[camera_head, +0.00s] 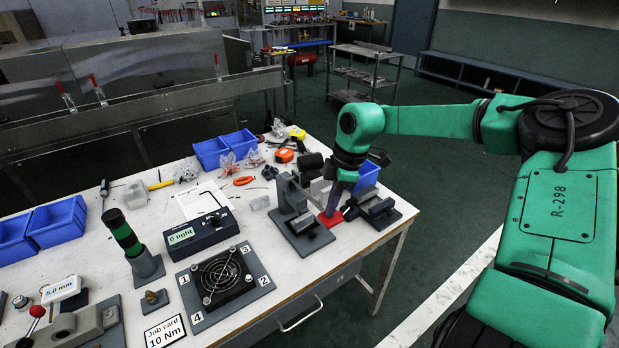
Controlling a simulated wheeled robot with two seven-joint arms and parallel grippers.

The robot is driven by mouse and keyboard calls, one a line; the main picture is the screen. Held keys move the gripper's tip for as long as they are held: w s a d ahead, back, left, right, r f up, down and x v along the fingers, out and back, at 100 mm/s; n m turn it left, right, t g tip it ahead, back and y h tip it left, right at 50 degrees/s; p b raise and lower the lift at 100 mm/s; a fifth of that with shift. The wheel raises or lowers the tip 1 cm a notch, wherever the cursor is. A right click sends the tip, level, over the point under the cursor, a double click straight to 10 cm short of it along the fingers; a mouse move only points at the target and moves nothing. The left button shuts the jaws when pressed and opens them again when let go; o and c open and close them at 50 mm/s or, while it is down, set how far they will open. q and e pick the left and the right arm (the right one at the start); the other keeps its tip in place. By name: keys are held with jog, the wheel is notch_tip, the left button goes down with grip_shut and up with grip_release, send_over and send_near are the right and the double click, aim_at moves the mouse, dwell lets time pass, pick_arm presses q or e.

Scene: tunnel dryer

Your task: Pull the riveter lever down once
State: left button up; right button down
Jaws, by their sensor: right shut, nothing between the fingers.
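My right gripper (334,206) points down at the right part of the workbench, shut and empty. Its tips are at a small red piece (330,219); I cannot tell whether they touch it. Grey metal fixtures (303,222) stand beside it on the left, and another (377,212) on the right. A short lever with a red ball knob (37,311) rises from a grey metal device (75,328) at the bottom left. I cannot tell for certain which device is the riveter. My left gripper is not in view.
The workbench (284,262) also carries a fan on a numbered plate (190,297), a display box (200,232), a green-banded post (122,232) and blue bins (58,220). Small tools lie along the back.

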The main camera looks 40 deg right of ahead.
notch_tip(320, 180, up, 9)
jog(key=p, duration=0.5)
jog(key=shift+f, duration=0.1)
dwell(0.8)
